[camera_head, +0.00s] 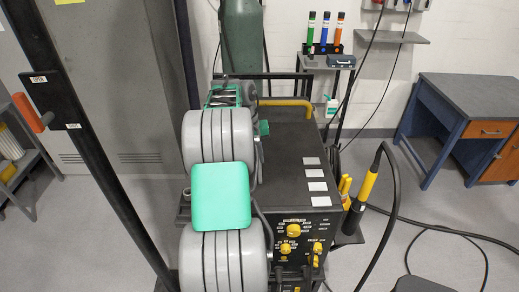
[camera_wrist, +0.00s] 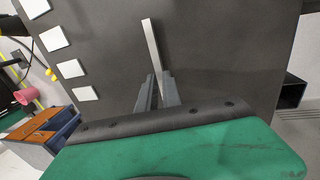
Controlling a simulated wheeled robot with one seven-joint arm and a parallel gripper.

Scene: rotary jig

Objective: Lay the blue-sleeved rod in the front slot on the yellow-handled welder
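The blue-sleeved rod (camera_head: 324,31) stands upright between a green and an orange one in a rack at the back, in the head view. The dark welder (camera_head: 290,140) has a yellow handle (camera_head: 287,103) at its far end. Its top also shows in the wrist view (camera_wrist: 225,50). I cannot make out the front slot for sure. My gripper (camera_wrist: 160,78) points at the welder top. A pale narrow bar (camera_wrist: 151,45) shows at its fingertips; I cannot tell whether it is held or lies beyond. My arm hides part of the welder in the head view.
Several white squares (camera_head: 314,173) line the welder's right side. A yellow-handled torch (camera_head: 367,187) with a black cable stands to its right. A blue desk (camera_head: 465,100) is farther right. A green gas cylinder (camera_head: 242,35) stands behind. Open floor lies between welder and desk, crossed by cables.

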